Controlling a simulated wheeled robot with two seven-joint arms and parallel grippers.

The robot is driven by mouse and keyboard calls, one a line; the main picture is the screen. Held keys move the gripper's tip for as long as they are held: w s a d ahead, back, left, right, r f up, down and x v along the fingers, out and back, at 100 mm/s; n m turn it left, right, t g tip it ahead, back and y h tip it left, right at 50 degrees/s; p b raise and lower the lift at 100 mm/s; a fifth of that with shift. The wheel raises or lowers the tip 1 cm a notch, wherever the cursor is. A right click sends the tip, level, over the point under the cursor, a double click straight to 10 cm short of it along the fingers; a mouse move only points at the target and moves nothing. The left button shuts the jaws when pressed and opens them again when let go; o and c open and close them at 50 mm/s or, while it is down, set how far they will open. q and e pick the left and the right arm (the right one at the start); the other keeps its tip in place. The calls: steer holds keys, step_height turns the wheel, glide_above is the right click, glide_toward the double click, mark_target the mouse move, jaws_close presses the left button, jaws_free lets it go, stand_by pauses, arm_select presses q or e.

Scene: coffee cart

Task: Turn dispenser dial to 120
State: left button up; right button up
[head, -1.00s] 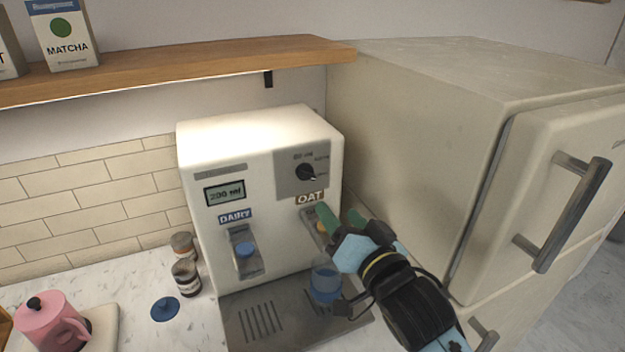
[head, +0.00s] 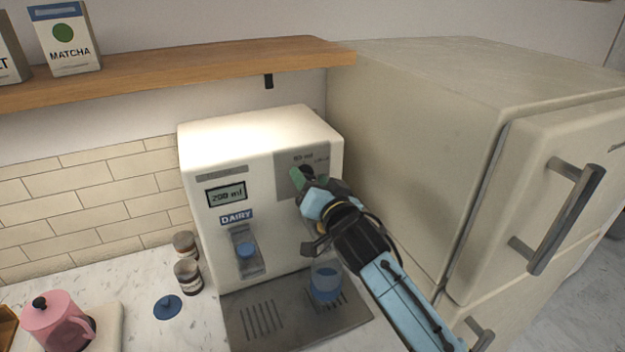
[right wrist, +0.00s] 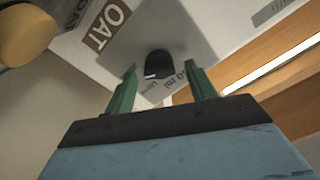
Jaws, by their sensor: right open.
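The white dispenser (head: 255,140) stands on the counter, and its display (head: 226,195) reads 200 ml. The black dial (right wrist: 158,64) shows in the right wrist view on its grey panel, between and beyond my right gripper's two green fingers. In the head view my right gripper (head: 303,178) is at the panel and covers the dial. In the right wrist view my right gripper (right wrist: 161,90) is open, with a finger on either side of the dial and no clear contact. My left gripper is not in view.
A cup with blue contents (head: 326,281) stands on the drip tray (head: 245,340) under the OAT side. A cream fridge (head: 420,150) stands close on the right. A wooden shelf (head: 200,68) runs above. A pink pitcher (head: 58,325) and small jars (head: 187,277) are at left.

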steer(key=c, duration=0.9)
steer(key=shift+c, duration=0.2)
steer(key=shift+n, duration=0.3)
steer(key=n+p, duration=0.2)
steer(key=n, duration=0.3)
steer(key=shift+a, duration=0.1)
steer(key=n+p, duration=0.1)
steer(key=n, duration=0.5)
steer(key=shift+p, duration=0.4)
steer(key=shift+n, duration=0.3)
steer(key=o, duration=0.9)
